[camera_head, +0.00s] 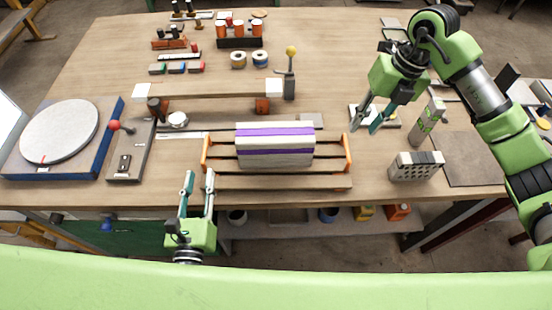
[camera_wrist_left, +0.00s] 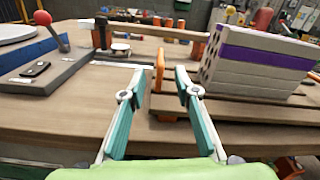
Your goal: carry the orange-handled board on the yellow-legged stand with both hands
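The wooden slatted board (camera_head: 280,182) lies on the workbench, with an orange handle at its left end (camera_head: 206,153) and one at its right end (camera_head: 347,153). My left gripper (camera_head: 199,174) is open and empty, just in front of the left handle. In the left wrist view the left handle (camera_wrist_left: 160,70) shows beyond the gap between the fingers (camera_wrist_left: 153,85). My right gripper (camera_head: 365,129) is open and empty, above and right of the right handle. I cannot clearly make out the yellow-legged stand.
A grey hollow brick (camera_head: 416,167) and a green-banded bottle (camera_head: 427,120) stand right of the board. A lever box with a red knob (camera_head: 115,125) and a round turntable (camera_head: 60,130) are at left. A long wooden beam (camera_head: 205,90) lies behind the board.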

